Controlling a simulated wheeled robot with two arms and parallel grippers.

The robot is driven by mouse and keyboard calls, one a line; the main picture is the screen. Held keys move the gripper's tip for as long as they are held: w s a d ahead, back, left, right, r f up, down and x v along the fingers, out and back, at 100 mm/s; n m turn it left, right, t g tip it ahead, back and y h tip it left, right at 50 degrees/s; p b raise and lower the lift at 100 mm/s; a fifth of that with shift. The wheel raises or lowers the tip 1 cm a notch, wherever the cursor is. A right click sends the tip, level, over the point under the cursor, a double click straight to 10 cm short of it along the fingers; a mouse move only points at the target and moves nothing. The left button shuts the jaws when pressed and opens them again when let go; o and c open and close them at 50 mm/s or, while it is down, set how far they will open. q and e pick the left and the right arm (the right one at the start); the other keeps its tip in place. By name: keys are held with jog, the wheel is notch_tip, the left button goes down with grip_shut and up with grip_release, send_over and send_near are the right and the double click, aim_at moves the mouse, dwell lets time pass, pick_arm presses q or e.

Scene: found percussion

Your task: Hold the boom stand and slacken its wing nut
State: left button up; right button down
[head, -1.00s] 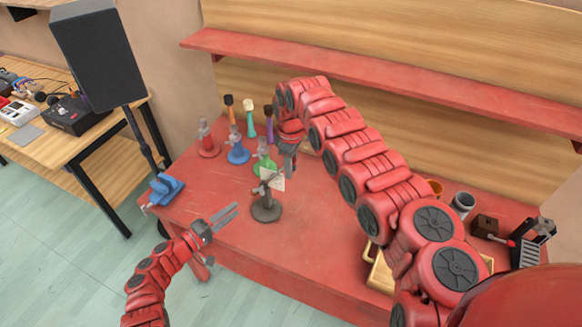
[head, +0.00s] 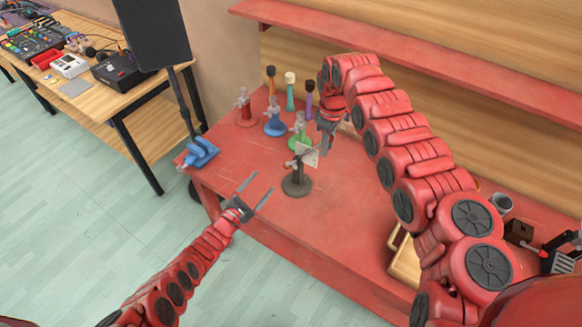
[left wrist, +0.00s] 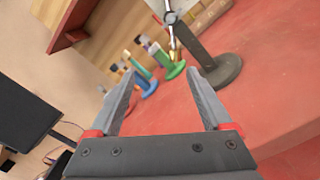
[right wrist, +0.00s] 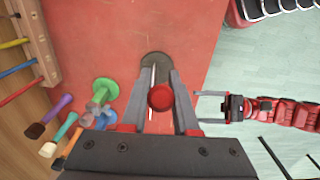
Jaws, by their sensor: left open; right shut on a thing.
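The dark grey boom stand (head: 297,185) stands upright on the red bench, with a metal clamp and a small white card near its top. Its round base shows in the left wrist view (left wrist: 224,70) and the right wrist view (right wrist: 157,62). My left gripper (head: 260,183) is open and empty, left of the stand and apart from it. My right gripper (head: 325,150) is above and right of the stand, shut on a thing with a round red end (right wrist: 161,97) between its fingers. I cannot tell whether that thing belongs to the stand. The wing nut is too small to make out.
Red (head: 245,115), blue (head: 274,128) and green (head: 298,140) clamp stands are behind the boom stand, with several coloured handles beyond. A blue vise (head: 200,152) sits at the bench's left corner. A wooden tray (head: 404,262) lies to the right. The front middle is clear.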

aim_at(294, 164)
pick_arm(q)
jog(key=w+d+r+n, duration=0.1)
jog(key=d+n, duration=0.1)
jog(key=d, duration=0.1)
jog(key=d+r+n, duration=0.1)
jog(key=d+n, duration=0.2)
jog(key=w+d+r+n, duration=0.1)
jog(key=d+n, duration=0.1)
jog(key=d, duration=0.1)
jog(key=shift+w+d+n, duration=0.1)
jog(key=shift+w+n, duration=0.2)
jog(key=shift+n, duration=0.1)
jog(key=shift+w+d+r, duration=0.2)
jog(key=shift+w+d, duration=0.2)
jog(key=shift+w, duration=0.15)
jog(key=shift+c, duration=0.3)
grip_shut()
